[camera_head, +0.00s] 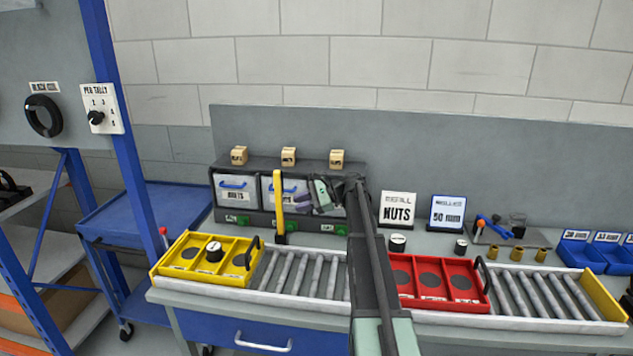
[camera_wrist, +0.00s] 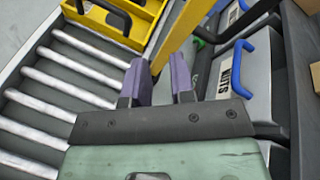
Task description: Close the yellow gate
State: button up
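The yellow gate (camera_head: 279,202) is a narrow bar standing upright at the back edge of the roller conveyor, just right of the yellow tray. In the wrist view the yellow gate (camera_wrist: 188,32) slants across the top, beyond my fingertips. My gripper (camera_head: 300,200) is to the right of the gate, in front of the grey bins. In the wrist view my gripper (camera_wrist: 160,80) has its two purple fingers apart with nothing between them. I see no contact between the fingers and the gate.
The yellow tray (camera_head: 171,271) sits on the conveyor's left end and a red tray (camera_head: 474,303) to the right. Bare rollers (camera_head: 300,273) lie between them. Grey bins with blue handles (camera_head: 235,184) stand close behind. Label stands (camera_head: 398,209) are at the back right.

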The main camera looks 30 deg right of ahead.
aim_at(276, 179)
jog(key=w+d+r+m+t+y, duration=0.2)
jog(key=w+d+r+m+y, duration=0.15)
jog(key=d+r+m, duration=0.2)
jog(key=shift+m, duration=0.35)
jog(key=x, duration=1.1)
jog(key=shift+w+f, duration=0.1)
jog(key=shift+w, duration=0.25)
grip_shut()
